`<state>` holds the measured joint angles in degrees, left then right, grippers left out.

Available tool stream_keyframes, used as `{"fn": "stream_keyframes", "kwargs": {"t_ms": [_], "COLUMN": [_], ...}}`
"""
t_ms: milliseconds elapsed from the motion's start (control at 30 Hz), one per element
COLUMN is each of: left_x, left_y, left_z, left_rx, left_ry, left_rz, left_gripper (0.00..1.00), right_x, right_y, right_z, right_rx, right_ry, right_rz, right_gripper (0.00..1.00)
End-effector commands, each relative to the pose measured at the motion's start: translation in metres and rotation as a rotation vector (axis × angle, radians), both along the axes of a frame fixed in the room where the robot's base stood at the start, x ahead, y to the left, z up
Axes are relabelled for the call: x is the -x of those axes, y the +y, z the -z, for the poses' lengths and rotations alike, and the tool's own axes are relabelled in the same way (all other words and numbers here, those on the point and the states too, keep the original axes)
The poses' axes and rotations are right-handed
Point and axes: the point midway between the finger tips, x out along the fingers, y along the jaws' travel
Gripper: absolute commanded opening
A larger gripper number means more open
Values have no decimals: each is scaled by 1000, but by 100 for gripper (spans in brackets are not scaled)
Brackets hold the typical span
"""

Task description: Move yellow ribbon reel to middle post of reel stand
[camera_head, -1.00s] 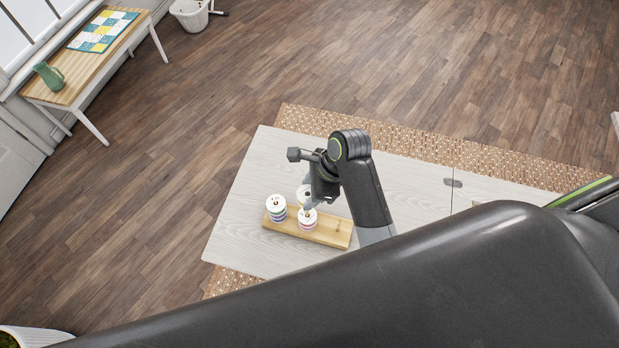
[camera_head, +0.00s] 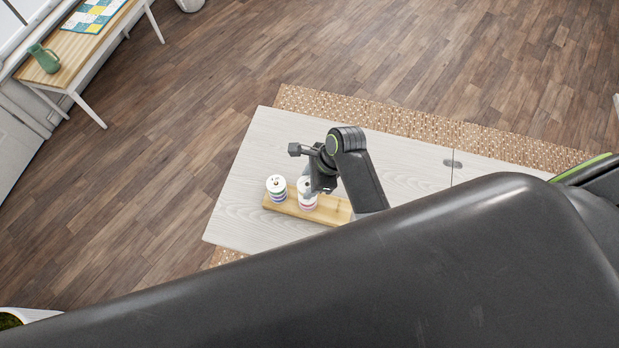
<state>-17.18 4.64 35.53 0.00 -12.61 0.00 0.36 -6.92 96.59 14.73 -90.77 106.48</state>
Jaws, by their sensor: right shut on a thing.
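The wooden reel stand (camera_head: 335,212) lies on the pale cabinet top. A stack of reels (camera_head: 277,190) with white faces and green and purple bands sits at its left end. A second stack (camera_head: 308,203) with pink and purple bands stands at the middle, partly hidden. My right gripper (camera_head: 309,190) is over this middle stack, shut on a white-faced reel (camera_head: 304,184), apparently the yellow ribbon reel. Its ribbon colour is hidden. I cannot tell whether it touches the stack below. My left gripper is not in view.
The cabinet top (camera_head: 240,205) is clear left of the stand. My dark arm covers the lower right. A woven rug (camera_head: 400,120) edges the cabinet. A side table (camera_head: 75,55) with a green jug (camera_head: 45,60) stands far at upper left.

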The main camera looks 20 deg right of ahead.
Motion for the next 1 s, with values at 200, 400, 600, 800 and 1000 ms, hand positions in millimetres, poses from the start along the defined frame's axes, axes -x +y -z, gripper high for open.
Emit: {"fn": "stream_keyframes", "kwargs": {"t_ms": [200, 400, 600, 800, 1000], "left_x": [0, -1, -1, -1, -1], "left_y": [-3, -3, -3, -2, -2], "left_z": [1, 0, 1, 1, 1], "left_rx": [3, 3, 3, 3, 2], "left_ry": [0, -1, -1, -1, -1], "left_rz": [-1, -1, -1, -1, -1], "left_gripper": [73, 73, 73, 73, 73], "right_x": [0, 0, 0, 0, 0], "right_y": [0, 0, 0, 0, 0], "right_z": [5, 5, 6, 11, 16], "right_rx": [0, 0, 1, 0, 0], "right_ry": [1, 1, 1, 1, 1], "right_rz": [0, 0, 0, -1, 0], "right_gripper": [26, 26, 26, 26, 26]}}
